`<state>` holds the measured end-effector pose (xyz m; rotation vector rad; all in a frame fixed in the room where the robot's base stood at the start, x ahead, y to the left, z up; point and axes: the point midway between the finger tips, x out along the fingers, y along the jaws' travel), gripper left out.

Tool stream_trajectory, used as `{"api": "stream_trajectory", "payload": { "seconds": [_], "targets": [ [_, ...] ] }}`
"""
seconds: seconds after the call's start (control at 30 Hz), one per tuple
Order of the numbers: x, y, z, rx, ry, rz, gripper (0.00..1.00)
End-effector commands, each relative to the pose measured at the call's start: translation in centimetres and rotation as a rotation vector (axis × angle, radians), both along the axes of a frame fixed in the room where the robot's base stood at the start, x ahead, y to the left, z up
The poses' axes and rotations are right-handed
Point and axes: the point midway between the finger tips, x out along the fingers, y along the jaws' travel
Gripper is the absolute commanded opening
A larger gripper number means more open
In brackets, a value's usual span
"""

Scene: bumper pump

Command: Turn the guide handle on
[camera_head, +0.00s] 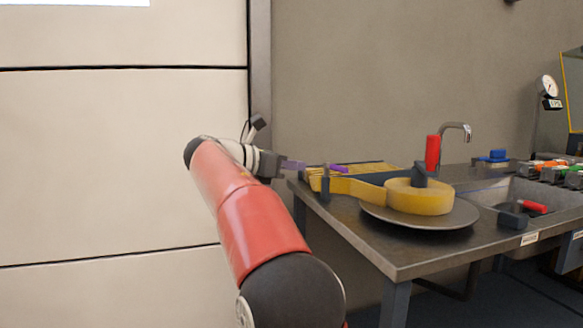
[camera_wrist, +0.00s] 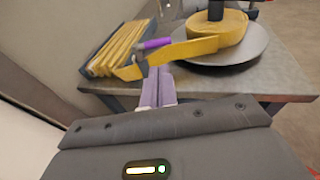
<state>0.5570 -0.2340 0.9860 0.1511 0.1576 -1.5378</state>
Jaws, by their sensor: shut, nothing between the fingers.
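The guide handle is a small purple bar on a dark upright post at the near left corner of the metal table. It shows in the head view (camera_head: 338,168) and in the wrist view (camera_wrist: 157,43). A yellow strap (camera_head: 355,190) runs past the post to a large yellow roll (camera_head: 418,197). My gripper (camera_head: 300,164) is left of the handle in the head view. In the wrist view its purple fingers (camera_wrist: 158,80) are closed together with nothing between them. Their tips point at the post, just below the purple bar; whether they touch it I cannot tell.
The roll rests on a round metal plate (camera_head: 380,215) on the table (camera_head: 400,252). A yellow folded stack (camera_wrist: 118,48) lies behind the post. A red upright grip (camera_head: 433,154), a sink (camera_head: 500,195) and a faucet (camera_head: 458,126) are farther right. A pale panelled wall (camera_head: 110,150) stands left.

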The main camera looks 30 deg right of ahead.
Motion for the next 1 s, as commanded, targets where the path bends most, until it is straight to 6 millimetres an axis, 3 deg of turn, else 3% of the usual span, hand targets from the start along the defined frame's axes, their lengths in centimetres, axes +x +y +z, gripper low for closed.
{"api": "stream_trajectory", "payload": {
  "seconds": [0.3,0.5,1.0],
  "targets": [
    [0.1,-6.8,-1.4,0.0,-0.001,-0.003,0.0],
    [0.3,-9.4,-1.9,0.0,-0.001,-0.001,0.0],
    [0.3,-10.3,-2.0,-0.001,-0.001,0.002,0.0]
  ]
}}
